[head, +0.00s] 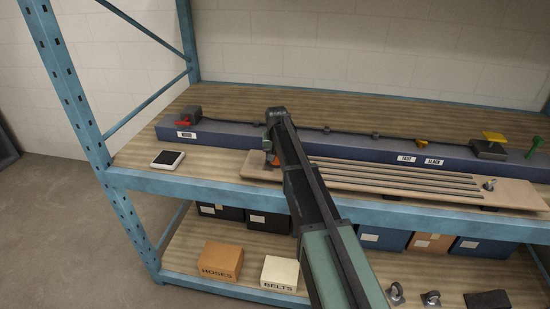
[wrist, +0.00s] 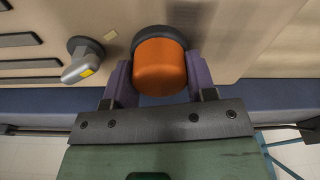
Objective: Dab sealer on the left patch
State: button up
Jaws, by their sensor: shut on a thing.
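My gripper (head: 270,150) is above the left end of a long tan board (head: 516,198) on the shelf. The wrist view shows its two purple fingers (wrist: 160,82) shut on an orange cylinder (wrist: 160,66) with a dark rim. The dark rim faces the tan board (wrist: 215,25); I cannot tell whether it touches. In the head view, my arm hides part of the board.
A grey lever with a yellow mark (wrist: 84,64) stands beside the gripper. Dark strips (head: 400,177) run along the board. A blue ledge (head: 355,147) lies behind it, with a cable. A black-and-white pad (head: 168,159) lies left; bare shelf surrounds it.

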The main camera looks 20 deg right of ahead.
aim_at(250, 157)
jog(key=shift+w+a, duration=0.85)
jog(key=shift+a, duration=0.75)
jog(key=shift+w+a, duration=0.85)
jog(key=shift+a, duration=0.75)
jog(key=shift+w+a, duration=0.85)
jog(key=shift+a, duration=0.75)
jog(key=shift+w+d, duration=0.4)
jog(key=shift+w, duration=0.25)
jog(key=shift+s+d, duration=0.85)
jog(key=shift+d, duration=0.75)
jog(key=shift+s+d, duration=0.85)
jog(key=shift+d, duration=0.75)
jog(key=shift+s+d, duration=0.85)
jog(key=shift+d, duration=0.75)
notch_tip(250, 157, up, 6)
jog(key=p, duration=0.6)
jog(key=shift+a+r, duration=0.1)
notch_tip(250, 157, up, 3)
jog(key=p, duration=0.3)
jog(key=shift+r, duration=0.1)
